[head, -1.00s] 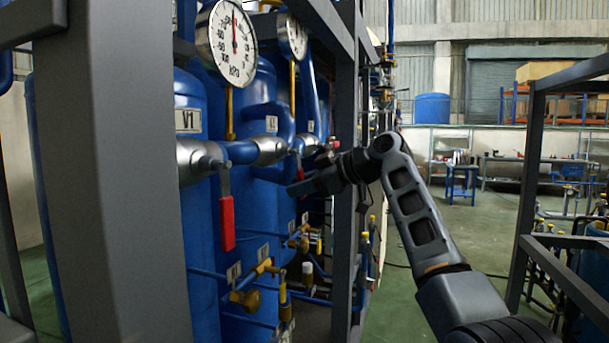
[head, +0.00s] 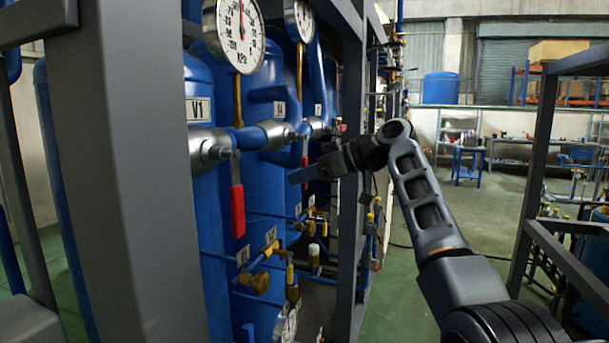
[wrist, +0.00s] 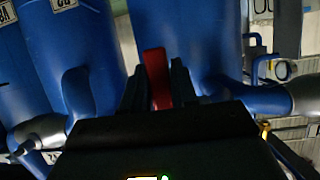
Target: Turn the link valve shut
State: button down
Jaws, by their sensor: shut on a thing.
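My gripper (head: 302,175) reaches in from the right to the pipework between the blue tanks. In the wrist view, a red valve handle (wrist: 157,78) stands between the two dark fingers of my gripper (wrist: 158,95), which are shut on it. Another red handle (head: 238,210) hangs straight down from the valve by the tank (head: 203,160) labelled V1, clear of my gripper.
A thick grey frame post (head: 135,170) stands at the left, and a thinner post (head: 350,220) stands close beside my gripper. Round gauges (head: 241,35) are above the valves. Small yellow valves (head: 258,282) and thin blue pipes are below. The green floor (head: 405,290) is open at the right.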

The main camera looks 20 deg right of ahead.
jog(key=c, duration=1)
grip_release()
jog(key=shift+o, duration=0.2)
jog(key=b+v, duration=0.2)
jog(key=v, duration=0.5)
jog(key=shift+s+d+r, duration=0.2)
jog(key=shift+s+d, duration=0.05)
jog(key=shift+f, duration=0.15)
